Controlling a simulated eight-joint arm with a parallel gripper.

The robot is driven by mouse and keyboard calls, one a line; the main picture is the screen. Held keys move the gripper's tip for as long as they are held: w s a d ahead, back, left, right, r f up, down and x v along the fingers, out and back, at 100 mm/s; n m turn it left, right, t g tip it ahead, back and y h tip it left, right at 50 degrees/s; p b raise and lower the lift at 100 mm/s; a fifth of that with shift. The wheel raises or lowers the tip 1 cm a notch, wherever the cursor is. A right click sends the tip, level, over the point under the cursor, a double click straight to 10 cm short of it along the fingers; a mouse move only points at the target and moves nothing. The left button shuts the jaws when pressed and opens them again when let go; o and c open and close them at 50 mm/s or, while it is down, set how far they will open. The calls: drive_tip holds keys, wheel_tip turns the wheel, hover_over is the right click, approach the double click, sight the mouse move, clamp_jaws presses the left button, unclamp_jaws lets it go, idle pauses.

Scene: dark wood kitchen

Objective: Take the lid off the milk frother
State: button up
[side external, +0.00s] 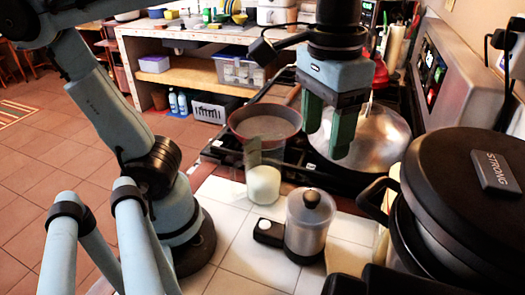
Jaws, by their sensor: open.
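The milk frother (305,235) stands upright on the white tiled counter in the lower middle of the side external view. It has a grey, see-through-looking body, a black base and a black handle part (268,232) on its left. Its lid (313,204) sits on top and has a round black knob. My gripper (326,145) points downward above and slightly behind the frother in the picture. Its two green fingers are apart, with nothing visible between them. Clear space shows between the fingertips and the lid knob.
A white jar (263,186) stands left of the frother. A reddish pan (265,125) and a shiny steel pan (375,140) sit on the stove behind. A large black pot (465,190) fills the right foreground. Bare white tiles (235,255) lie left of the frother.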

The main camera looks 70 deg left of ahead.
hover_over(311, 195)
wheel_tip(311, 195, down, 6)
drive_tip(key=shift+w+d+f, duration=0.1)
drive_tip(key=shift+f, duration=2.65)
drive_tip(key=c, duration=1.1)
